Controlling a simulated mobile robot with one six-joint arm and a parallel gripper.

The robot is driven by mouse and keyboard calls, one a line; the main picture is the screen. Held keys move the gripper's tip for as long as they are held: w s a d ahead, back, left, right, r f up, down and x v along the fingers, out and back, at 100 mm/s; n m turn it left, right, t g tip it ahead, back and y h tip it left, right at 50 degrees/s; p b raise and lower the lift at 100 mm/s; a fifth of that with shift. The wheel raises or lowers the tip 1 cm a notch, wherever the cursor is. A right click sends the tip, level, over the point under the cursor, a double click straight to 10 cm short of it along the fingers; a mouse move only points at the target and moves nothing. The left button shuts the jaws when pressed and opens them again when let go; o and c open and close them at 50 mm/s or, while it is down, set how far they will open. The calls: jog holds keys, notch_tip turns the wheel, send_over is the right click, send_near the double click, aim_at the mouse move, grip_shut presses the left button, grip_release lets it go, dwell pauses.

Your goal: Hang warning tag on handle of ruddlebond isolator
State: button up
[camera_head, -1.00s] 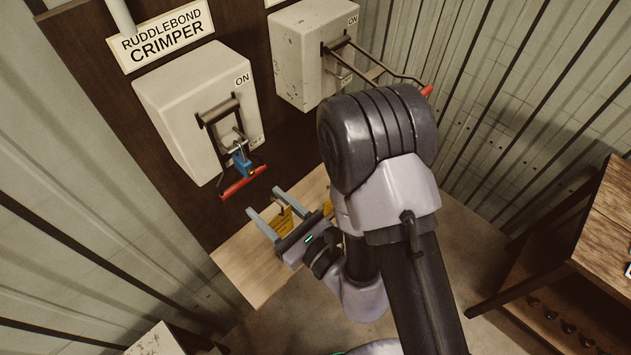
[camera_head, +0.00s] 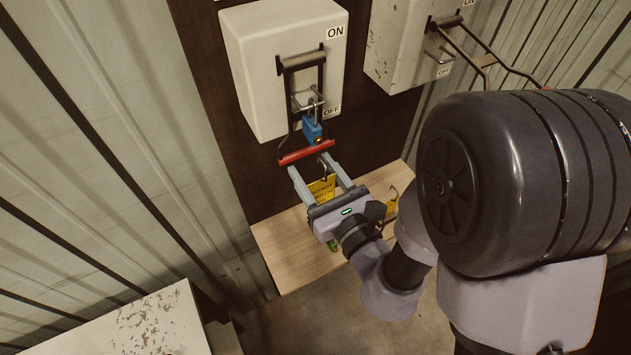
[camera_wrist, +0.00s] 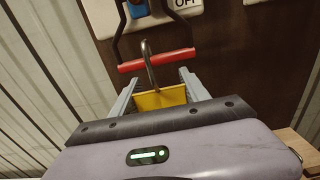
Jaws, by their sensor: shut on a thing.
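The left isolator box (camera_head: 285,50) is cream, with ON and OFF labels. Its black handle hangs low, ending in a red grip bar (camera_head: 306,152); the bar also shows in the wrist view (camera_wrist: 180,57). A blue padlock (camera_head: 312,130) hangs just above the bar. My gripper (camera_head: 311,164) is shut on a yellow warning tag (camera_head: 322,190) with a dark wire hook, just below the bar. In the wrist view, the tag (camera_wrist: 160,98) sits between the fingers and its hook (camera_wrist: 149,65) overlaps the red bar. I cannot tell whether the hook touches the bar.
A wooden shelf (camera_head: 275,240) lies below, with another yellow tag (camera_head: 392,207) at its right. A second isolator box (camera_head: 400,50), its handle sticking out, is on the right. A white scuffed surface (camera_head: 150,325) is at lower left. My arm hides much of the right.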

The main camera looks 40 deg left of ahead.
jog(key=w+a+f+p, duration=0.1)
jog(key=w+a+p, duration=0.1)
jog(key=a, duration=0.3)
jog(key=shift+a+f, duration=0.3)
jog(key=shift+a, duration=0.05)
jog(key=o, duration=1.4)
